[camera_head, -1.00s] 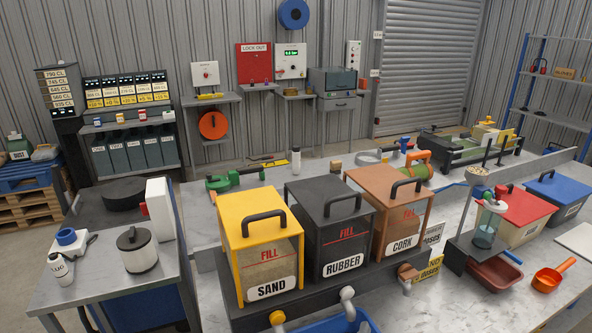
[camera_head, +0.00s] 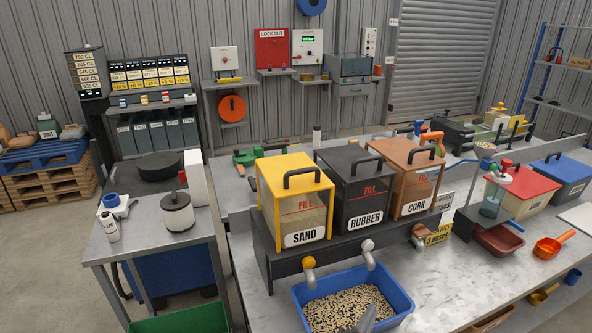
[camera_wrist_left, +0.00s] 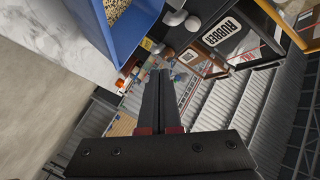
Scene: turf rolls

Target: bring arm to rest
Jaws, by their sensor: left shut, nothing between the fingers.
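The blue tub, holding pale and dark granules (camera_head: 347,308), also shows at the upper left of the wrist view (camera_wrist_left: 128,40), apart from the fingers there. My right gripper is not in view.
The sand (camera_head: 295,200), rubber (camera_head: 353,190) and cork (camera_head: 407,180) bins stand on a dark rack behind the tub, with spouts facing it. A red tray (camera_head: 497,240) and orange scoop (camera_head: 552,246) lie to the right. A green container (camera_head: 180,318) is at bottom left.

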